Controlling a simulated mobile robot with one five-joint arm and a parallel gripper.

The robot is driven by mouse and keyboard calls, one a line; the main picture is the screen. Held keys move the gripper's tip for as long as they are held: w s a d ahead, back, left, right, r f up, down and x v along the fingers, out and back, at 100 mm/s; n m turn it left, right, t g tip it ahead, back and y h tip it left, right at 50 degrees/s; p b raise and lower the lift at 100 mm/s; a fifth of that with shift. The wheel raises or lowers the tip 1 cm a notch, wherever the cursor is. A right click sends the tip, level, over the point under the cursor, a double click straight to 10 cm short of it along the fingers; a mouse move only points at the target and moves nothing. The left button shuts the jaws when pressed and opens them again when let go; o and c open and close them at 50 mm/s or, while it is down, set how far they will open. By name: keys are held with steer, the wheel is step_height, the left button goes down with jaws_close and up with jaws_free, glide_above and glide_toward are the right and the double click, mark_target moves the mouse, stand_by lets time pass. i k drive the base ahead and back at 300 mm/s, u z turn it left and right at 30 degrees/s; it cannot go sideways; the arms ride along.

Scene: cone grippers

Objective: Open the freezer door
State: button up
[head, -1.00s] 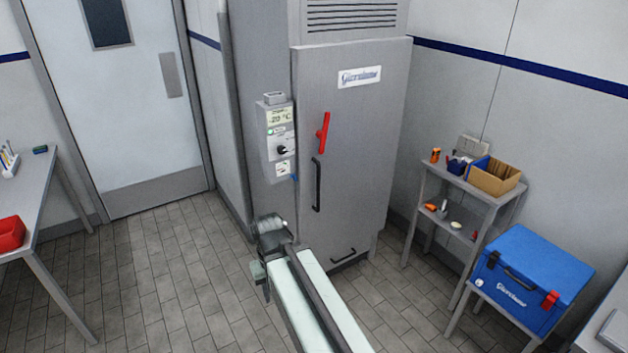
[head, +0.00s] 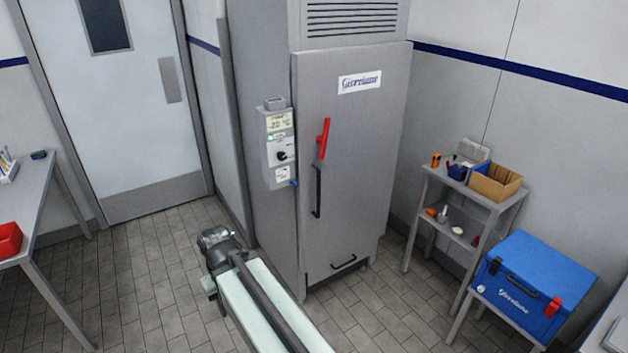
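The grey freezer door (head: 365,190) is shut, flush with the cabinet. A red lever (head: 324,138) sits upright, slightly tilted, near the door's left edge. A black vertical handle (head: 317,191) is just below it, and another black handle (head: 343,262) is low on the door. A control box (head: 279,148) with a display, a knob and a blue part is on the cabinet's left side. My arm reaches up from the bottom of the view, left of the freezer's base, apart from the door and its handles. My gripper's fingers cannot be made out at its far end.
A small shelf stand (head: 425,172) with a cardboard box (head: 496,181) stands right of the freezer. A blue cooler (head: 532,280) sits in front of it. A table (head: 35,198) with a red bin (head: 9,240) is at the left. The tiled floor (head: 150,270) between is free.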

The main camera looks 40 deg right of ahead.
mark_target(343, 198)
steer(key=i, duration=0.85)
